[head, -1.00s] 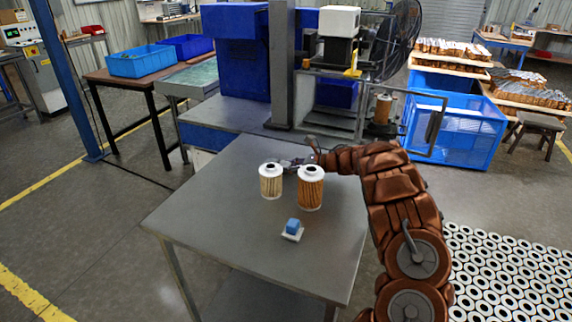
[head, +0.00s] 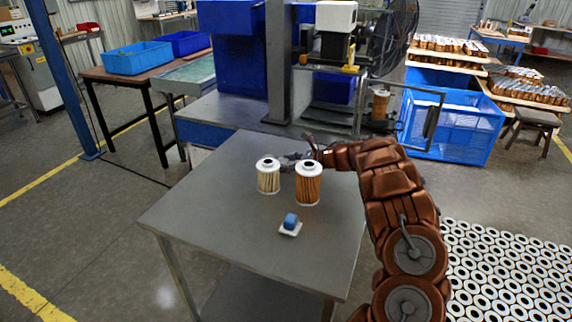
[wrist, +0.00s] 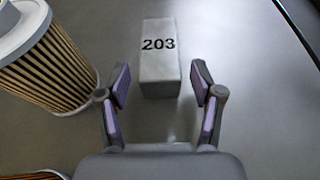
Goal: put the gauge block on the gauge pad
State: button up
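A pale grey block marked 203 (wrist: 159,60), which looks like the gauge block, stands on the table in the wrist view. My gripper (wrist: 161,84) is open, with one finger to each side of the block's near end and visible gaps between. In the head view my gripper (head: 292,158) is low over the table behind two filter cartridges, and I cannot make out the block there. A small white square pad (head: 290,231) with a blue piece (head: 291,220) on it lies nearer the table's front; I cannot tell whether this is the gauge pad.
A pale cartridge (head: 268,178) and an orange-brown cartridge (head: 308,187) stand upright on the grey table (head: 220,230). In the wrist view a cartridge (wrist: 48,65) stands close by my left finger. The table's left and front parts are clear. A machine stands behind the table.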

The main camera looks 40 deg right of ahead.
jog(key=shift+r+p, duration=0.35)
jog(key=shift+p, duration=0.2)
jog(key=b+v, duration=0.3)
jog(key=v, duration=0.7)
jog(key=shift+s+d+f, duration=0.15)
jog(key=shift+s+d, duration=0.05)
jog(key=shift+b+v, duration=0.35)
jog(key=shift+v, duration=0.4)
jog(key=shift+w, duration=0.1)
